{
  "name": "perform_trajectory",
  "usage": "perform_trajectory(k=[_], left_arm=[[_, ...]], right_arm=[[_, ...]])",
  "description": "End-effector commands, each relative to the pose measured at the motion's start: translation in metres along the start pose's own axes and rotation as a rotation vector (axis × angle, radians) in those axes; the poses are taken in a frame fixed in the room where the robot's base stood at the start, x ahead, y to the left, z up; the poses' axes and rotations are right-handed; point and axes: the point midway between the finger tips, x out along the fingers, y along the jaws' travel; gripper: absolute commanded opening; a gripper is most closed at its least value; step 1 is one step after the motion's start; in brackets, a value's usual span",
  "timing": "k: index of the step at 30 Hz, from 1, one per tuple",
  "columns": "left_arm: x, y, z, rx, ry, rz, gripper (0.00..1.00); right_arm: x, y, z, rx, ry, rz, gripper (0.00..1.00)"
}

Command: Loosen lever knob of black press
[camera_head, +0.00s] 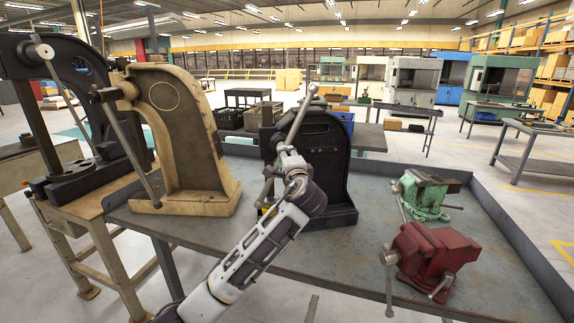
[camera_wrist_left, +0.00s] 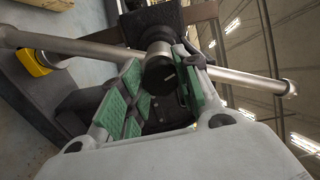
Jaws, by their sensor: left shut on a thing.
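The black press (camera_head: 325,150) stands on the grey workbench in the middle of the head view. Its metal lever (camera_head: 300,118) slants up to the right across the press front, and it also crosses the left wrist view (camera_wrist_left: 245,80). My left gripper (camera_head: 285,163) is in front of the press at the lever hub. In the left wrist view, its green-padded fingers (camera_wrist_left: 165,80) are around the dark round lever knob (camera_wrist_left: 160,72), shut on it. In the head view the gripper and wrist hide the knob. My right gripper is out of view.
A tan press (camera_head: 185,120) stands left of the black press, and another dark press (camera_head: 60,110) is farther left. A green vise (camera_head: 425,195) and a red vise (camera_head: 428,258) sit at the right. The bench (camera_head: 330,260) is clear in front.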

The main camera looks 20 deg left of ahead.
Motion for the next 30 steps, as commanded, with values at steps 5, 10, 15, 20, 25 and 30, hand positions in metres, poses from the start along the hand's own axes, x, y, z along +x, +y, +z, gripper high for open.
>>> perform_trajectory(k=[5,10,15,20,25,30], left_arm=[[0.000,0.004,0.000,-0.108,-0.001,0.005,0.09],[0.000,0.004,0.000,-0.166,-0.001,0.005,0.09],[0.000,0.003,0.000,-0.189,-0.002,0.005,0.09],[0.000,0.003,0.000,-0.191,-0.002,0.005,0.09],[0.000,0.003,0.000,-0.190,-0.002,0.006,0.09],[0.000,0.003,0.000,-0.190,-0.001,0.005,0.53]], right_arm=[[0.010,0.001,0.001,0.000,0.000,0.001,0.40],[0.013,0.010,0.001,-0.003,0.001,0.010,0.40],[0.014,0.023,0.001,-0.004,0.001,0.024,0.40],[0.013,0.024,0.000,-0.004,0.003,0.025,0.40],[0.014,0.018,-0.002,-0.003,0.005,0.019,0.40],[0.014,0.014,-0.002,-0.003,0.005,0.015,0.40]])
